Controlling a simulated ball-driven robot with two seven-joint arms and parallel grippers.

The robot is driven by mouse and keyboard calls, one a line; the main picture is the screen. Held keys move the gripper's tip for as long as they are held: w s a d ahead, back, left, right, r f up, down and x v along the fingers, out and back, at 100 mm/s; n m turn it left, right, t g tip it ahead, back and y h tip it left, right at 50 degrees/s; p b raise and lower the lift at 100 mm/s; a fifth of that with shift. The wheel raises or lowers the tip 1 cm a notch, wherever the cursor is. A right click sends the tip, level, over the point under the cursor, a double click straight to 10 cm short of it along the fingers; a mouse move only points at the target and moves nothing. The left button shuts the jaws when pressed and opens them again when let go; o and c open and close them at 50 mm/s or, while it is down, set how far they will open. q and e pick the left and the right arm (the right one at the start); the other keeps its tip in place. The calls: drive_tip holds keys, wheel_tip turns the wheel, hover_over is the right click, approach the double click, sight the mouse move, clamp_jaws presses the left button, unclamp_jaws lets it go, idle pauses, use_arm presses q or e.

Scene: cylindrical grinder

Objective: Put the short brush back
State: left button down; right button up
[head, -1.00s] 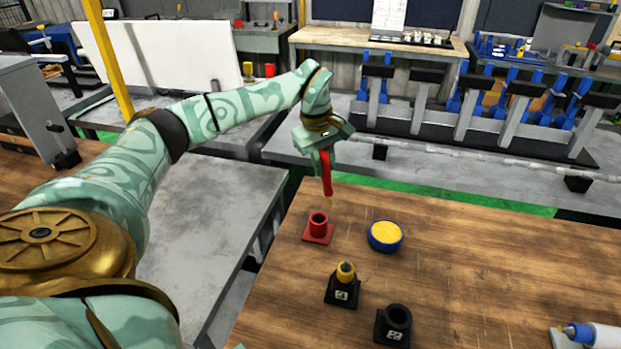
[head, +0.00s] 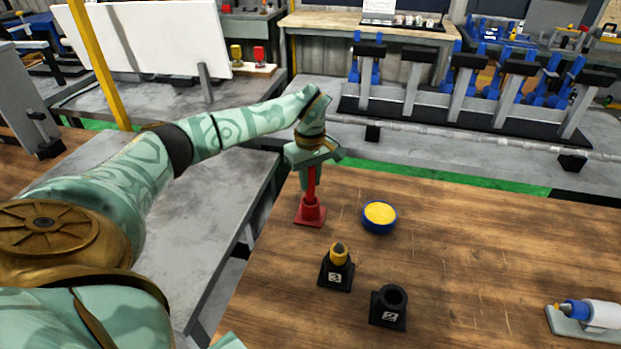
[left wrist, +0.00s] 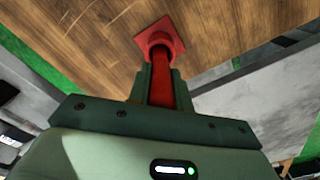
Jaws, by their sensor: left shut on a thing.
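My left gripper (head: 311,167) is shut on a red-handled brush (head: 311,186) and holds it upright. The brush's lower end is at the red holder (head: 309,214), a square-based cup on the wooden table. In the left wrist view the red brush (left wrist: 162,90) runs from between the fingers to the red holder (left wrist: 161,40), its end at or inside the cup mouth. The bristles are hidden. How deep the brush sits cannot be told.
A round blue tub with a yellow top (head: 379,216) stands right of the red holder. A black holder marked 3 (head: 336,276) contains a yellow-topped item. An empty black holder marked 2 (head: 388,309) is nearer. The right of the wooden table (head: 470,260) is mostly clear.

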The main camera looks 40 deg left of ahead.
use_arm(q)
drive_tip(key=c, duration=1.3)
unclamp_jaws()
drive_tip(key=shift+r, duration=0.15)
wheel_tip(320, 180, up, 12)
drive_tip(key=p, duration=0.3)
